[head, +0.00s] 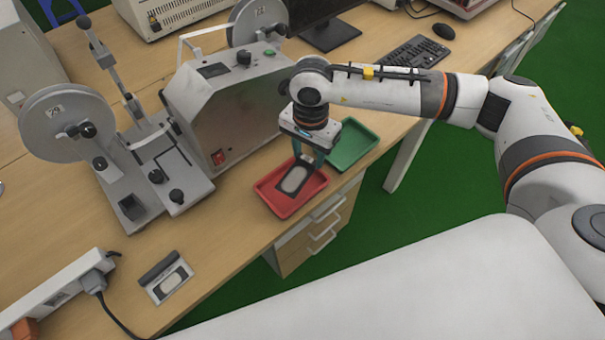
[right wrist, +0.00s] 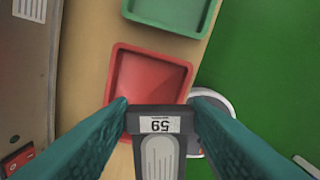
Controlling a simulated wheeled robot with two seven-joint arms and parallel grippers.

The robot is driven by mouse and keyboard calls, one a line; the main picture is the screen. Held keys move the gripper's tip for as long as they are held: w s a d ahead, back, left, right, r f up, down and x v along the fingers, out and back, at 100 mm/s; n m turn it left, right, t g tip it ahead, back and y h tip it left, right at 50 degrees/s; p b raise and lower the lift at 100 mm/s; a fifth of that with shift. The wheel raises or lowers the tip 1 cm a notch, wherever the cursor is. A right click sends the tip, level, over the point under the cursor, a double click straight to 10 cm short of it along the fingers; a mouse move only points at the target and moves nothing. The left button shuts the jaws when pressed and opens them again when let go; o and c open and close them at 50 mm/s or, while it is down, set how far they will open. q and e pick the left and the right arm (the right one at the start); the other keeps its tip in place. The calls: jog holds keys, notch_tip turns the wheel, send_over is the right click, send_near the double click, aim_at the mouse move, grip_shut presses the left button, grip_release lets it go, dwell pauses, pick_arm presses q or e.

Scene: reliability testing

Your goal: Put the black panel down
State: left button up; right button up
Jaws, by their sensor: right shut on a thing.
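The black panel (head: 280,187) has a pale oval window and hangs over the red tray (head: 266,203) at the table's front edge. My right gripper (head: 308,157) is shut on it from above. In the right wrist view, the two teal fingers of my right gripper (right wrist: 160,108) pinch the panel's dark end (right wrist: 138,112), which bears a label reading 59. The panel covers the near part of the red tray (right wrist: 150,75) there. Whether the panel touches the tray floor, I cannot tell. My left gripper is not in view.
A green tray (head: 354,146) adjoins the red one. A grey machine (head: 225,105) and a test stand with a reel (head: 70,125) stand behind and left. Another small panel (head: 170,282) lies at the front left near a power strip (head: 55,290). A keyboard (head: 414,52) lies farther back.

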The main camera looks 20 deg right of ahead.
aim_at(306, 168)
jog(key=f+m+p, duration=0.1)
jog(key=f, duration=0.2)
jog(key=w+f+m+p, duration=0.1)
jog(key=f, duration=0.2)
jog(key=w+f+m+p, duration=0.1)
jog(key=f, duration=0.2)
jog(key=shift+d, duration=0.2)
jog(key=shift+f, duration=0.35)
jog(key=shift+w, duration=0.1)
jog(key=shift+f, duration=0.2)
jog(key=o, duration=1)
jog(key=shift+c, duration=0.2)
